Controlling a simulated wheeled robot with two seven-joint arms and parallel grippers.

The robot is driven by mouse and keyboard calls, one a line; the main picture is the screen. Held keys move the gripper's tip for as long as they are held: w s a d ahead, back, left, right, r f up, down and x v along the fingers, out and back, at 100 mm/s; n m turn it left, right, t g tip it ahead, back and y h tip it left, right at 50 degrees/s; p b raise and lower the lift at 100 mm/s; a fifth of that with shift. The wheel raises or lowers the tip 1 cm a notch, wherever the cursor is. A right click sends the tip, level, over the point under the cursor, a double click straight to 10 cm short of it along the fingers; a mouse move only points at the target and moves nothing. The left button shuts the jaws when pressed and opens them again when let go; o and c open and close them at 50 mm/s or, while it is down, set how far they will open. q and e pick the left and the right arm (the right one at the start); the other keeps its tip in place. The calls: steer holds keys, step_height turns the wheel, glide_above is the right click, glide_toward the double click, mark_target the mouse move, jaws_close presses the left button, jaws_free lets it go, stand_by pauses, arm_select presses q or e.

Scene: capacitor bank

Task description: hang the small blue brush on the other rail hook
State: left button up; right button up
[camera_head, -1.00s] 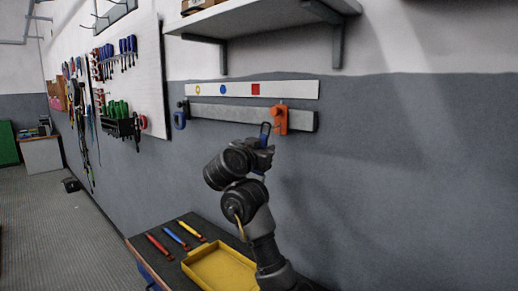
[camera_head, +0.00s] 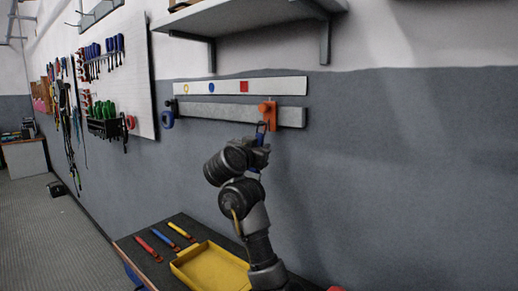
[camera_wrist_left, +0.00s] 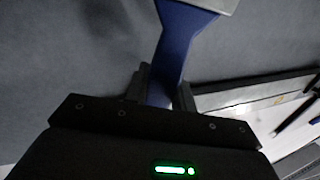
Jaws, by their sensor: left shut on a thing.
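My left gripper (camera_head: 258,148) is raised in front of the wall, just below the right part of the grey rail (camera_head: 225,110). It is shut on the small blue brush (camera_wrist_left: 178,42), whose blue handle runs up from between the fingers in the left wrist view (camera_wrist_left: 160,92). A pale end shows at the top edge there. In the head view a dark loop stands above the gripper, close to an orange item (camera_head: 268,112) on the rail; whether they touch is unclear. My right gripper is not in view.
A white strip (camera_head: 225,87) with yellow, blue and red marks is above the rail. A grey shelf (camera_head: 245,24) juts out higher up. Below, a dark bench holds a yellow tray (camera_head: 183,272) and red, blue and yellow tools (camera_head: 163,239). A tool board (camera_head: 143,75) is left.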

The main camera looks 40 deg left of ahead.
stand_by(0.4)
arm_select(q)
steer(key=o, duration=1.1)
steer(key=shift+c, duration=0.2)
steer(key=b+v, duration=0.1)
steer(key=v, duration=0.9)
steer(key=shift+s+b, duration=0.4)
steer(key=shift+d, duration=0.1)
